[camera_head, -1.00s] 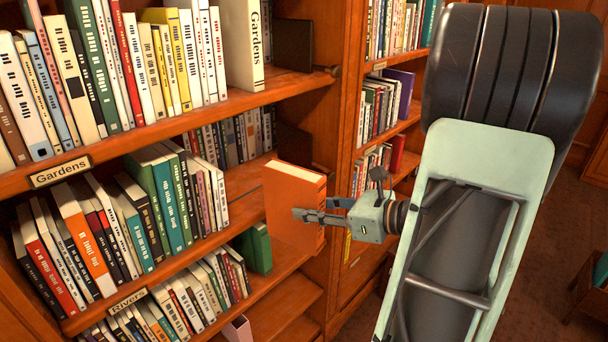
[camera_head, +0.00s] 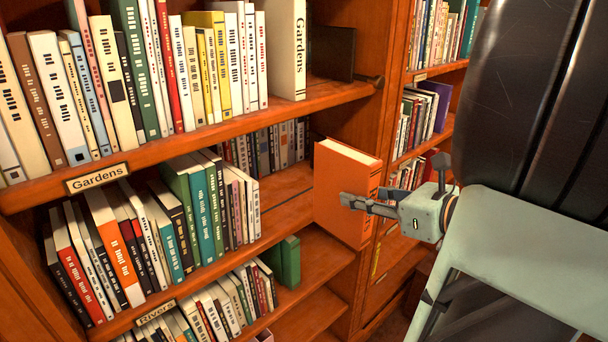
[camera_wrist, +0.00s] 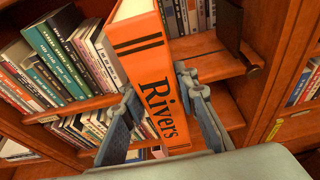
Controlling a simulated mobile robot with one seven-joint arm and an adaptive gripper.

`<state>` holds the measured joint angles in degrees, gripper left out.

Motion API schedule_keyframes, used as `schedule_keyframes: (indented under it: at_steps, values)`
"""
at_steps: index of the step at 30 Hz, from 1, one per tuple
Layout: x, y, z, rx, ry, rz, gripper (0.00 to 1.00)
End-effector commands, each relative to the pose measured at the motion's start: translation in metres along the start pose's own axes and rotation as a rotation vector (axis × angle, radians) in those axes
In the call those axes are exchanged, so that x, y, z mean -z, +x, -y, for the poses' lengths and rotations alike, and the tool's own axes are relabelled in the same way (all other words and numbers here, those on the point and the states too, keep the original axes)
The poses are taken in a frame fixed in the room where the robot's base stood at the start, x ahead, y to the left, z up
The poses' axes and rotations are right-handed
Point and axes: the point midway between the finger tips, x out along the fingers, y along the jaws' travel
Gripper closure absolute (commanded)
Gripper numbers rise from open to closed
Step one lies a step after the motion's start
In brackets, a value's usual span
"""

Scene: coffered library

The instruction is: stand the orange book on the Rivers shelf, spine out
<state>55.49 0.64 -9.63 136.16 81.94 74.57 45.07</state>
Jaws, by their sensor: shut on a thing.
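The orange book (camera_head: 342,198) is upright in my gripper (camera_head: 354,204), in front of the right end of the middle shelf. In the wrist view its orange spine (camera_wrist: 152,78) reads "Rivers" and faces my gripper. The two fingers (camera_wrist: 157,86) are shut on it, one on each side. The Rivers label (camera_head: 156,310) is on the front edge of the middle shelf (camera_head: 120,324). A row of books (camera_head: 200,205) leans on that shelf, with bare board (camera_head: 285,190) to its right. The book hides part of the space behind it.
The upper shelf, labelled Gardens (camera_head: 97,178), holds a full row and a dark bookend (camera_head: 333,52). A green book (camera_head: 287,262) stands on the shelf below. An upright panel (camera_head: 388,110) closes the bay on the right, with another bookcase beyond.

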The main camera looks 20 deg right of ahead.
Motion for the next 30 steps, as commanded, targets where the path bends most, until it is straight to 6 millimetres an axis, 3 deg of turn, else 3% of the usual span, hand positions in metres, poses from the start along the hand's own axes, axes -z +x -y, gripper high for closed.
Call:
schedule_keyframes:
  at_steps: [30]
  values:
    - [-0.024,0.089,-0.001,-0.003,-0.003,0.005,1.0]
